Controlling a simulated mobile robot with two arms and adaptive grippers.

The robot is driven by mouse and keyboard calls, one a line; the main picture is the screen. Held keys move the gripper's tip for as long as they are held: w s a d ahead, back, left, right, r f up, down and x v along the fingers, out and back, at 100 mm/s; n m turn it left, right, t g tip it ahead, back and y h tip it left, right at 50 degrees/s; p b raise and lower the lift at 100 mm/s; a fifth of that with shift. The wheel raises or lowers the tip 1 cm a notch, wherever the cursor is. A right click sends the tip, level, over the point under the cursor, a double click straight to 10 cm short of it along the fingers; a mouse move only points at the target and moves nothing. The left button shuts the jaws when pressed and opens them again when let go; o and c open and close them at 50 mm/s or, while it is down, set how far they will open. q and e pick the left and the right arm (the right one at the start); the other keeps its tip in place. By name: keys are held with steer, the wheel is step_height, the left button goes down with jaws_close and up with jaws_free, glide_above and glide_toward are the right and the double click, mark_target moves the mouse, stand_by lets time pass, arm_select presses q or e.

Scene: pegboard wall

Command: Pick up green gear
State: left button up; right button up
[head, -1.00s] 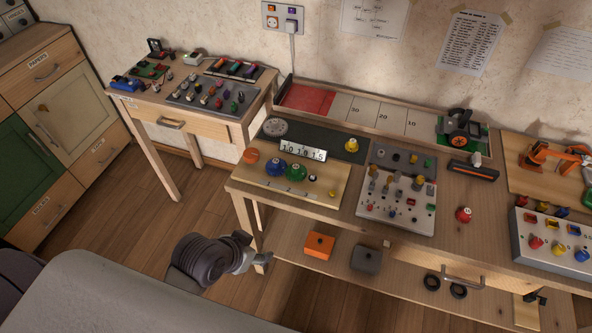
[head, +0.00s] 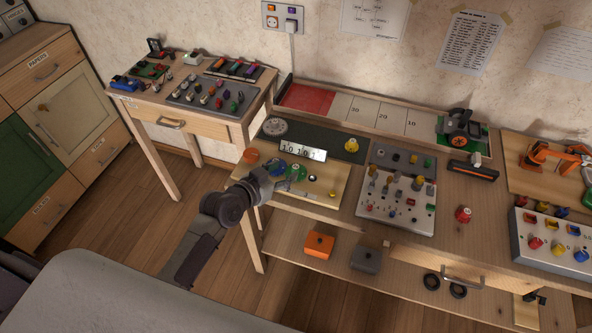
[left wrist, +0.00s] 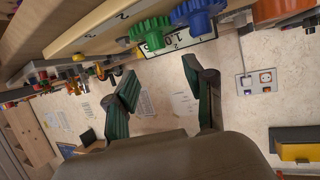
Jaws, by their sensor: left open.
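The green gear (head: 298,171) sits on the wooden gear board (head: 325,187) at the left end of the workbench, right of a blue gear (head: 279,167). In the left wrist view the green gear (left wrist: 150,32) is at the top, beside the blue gear (left wrist: 199,14). My left gripper (head: 268,179) is at the board's left front part, close to the gears and partly hiding the blue one. In the left wrist view its two fingers (left wrist: 162,70) are spread and empty, with the green gear beyond them and apart from them. My right gripper is not in view.
An orange gear (head: 251,156) is at the board's left end. A number display (head: 302,151) stands behind the gears. A grey panel of knobs and switches (head: 398,203) is to the right. An orange box (head: 318,244) and a grey box (head: 366,257) lie on the lower shelf.

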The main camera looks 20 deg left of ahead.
mark_target(295, 168)
arm_select(q)
steer(key=x, duration=0.3)
steer(key=f+x, duration=0.1)
steer(key=x, duration=0.3)
steer(key=shift+s+f, duration=0.15)
steer(key=c, duration=1)
